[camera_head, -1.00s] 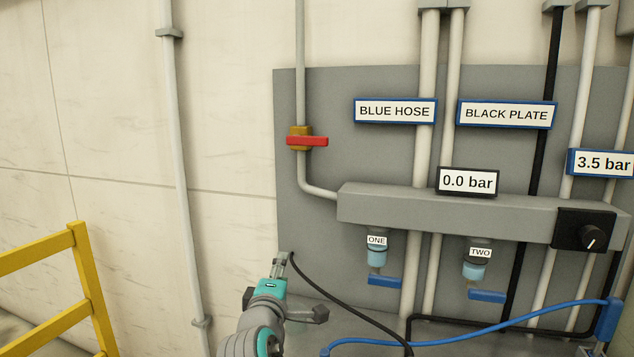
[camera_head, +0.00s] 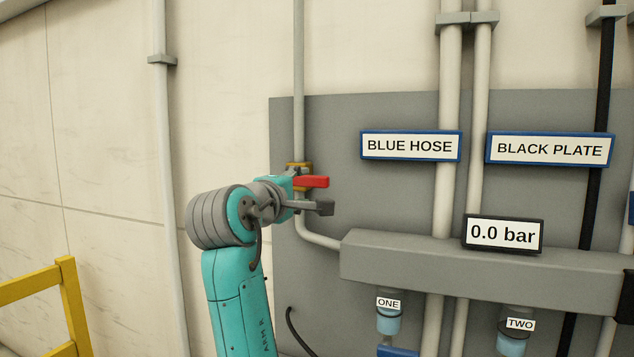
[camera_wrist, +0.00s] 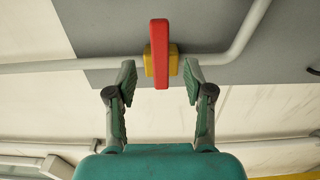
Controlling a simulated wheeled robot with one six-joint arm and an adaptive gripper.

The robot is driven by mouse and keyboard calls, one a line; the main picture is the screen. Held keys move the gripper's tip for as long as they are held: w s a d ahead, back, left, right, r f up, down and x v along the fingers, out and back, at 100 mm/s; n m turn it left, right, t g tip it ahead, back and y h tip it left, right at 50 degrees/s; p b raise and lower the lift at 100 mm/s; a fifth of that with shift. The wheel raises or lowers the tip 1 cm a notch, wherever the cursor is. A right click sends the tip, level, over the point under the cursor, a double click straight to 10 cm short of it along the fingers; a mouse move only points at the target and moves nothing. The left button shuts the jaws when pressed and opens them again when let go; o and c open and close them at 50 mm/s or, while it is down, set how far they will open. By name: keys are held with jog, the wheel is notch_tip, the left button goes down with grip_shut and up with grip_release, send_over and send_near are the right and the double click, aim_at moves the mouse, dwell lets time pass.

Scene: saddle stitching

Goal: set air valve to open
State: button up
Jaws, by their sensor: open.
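The air valve has a red lever handle (camera_head: 312,181) on a yellow-brown body, set in a vertical grey pipe on the grey panel. In the head view the lever lies horizontal, across the pipe, pointing right. In the wrist view the red handle (camera_wrist: 160,52) stands across the pipe over the yellow body (camera_wrist: 173,63). My gripper (camera_wrist: 160,78) is open, its two fingers on either side of the handle's near end, with gaps showing. In the head view my gripper (camera_head: 290,184) is at the valve and hides part of its body; its fingertips are hard to make out.
The pipe bends right below the valve into a grey manifold (camera_head: 400,262) with a "0.0 bar" display (camera_head: 503,234). Signs "BLUE HOSE" (camera_head: 411,146) and "BLACK PLATE" (camera_head: 549,150) hang to the right. A yellow railing (camera_head: 70,305) stands at lower left.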

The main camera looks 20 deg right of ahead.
aim_at(314, 182)
jog(key=x, duration=0.8)
jog(key=shift+w+d, duration=0.15)
jog(key=shift+w, duration=0.1)
grip_shut()
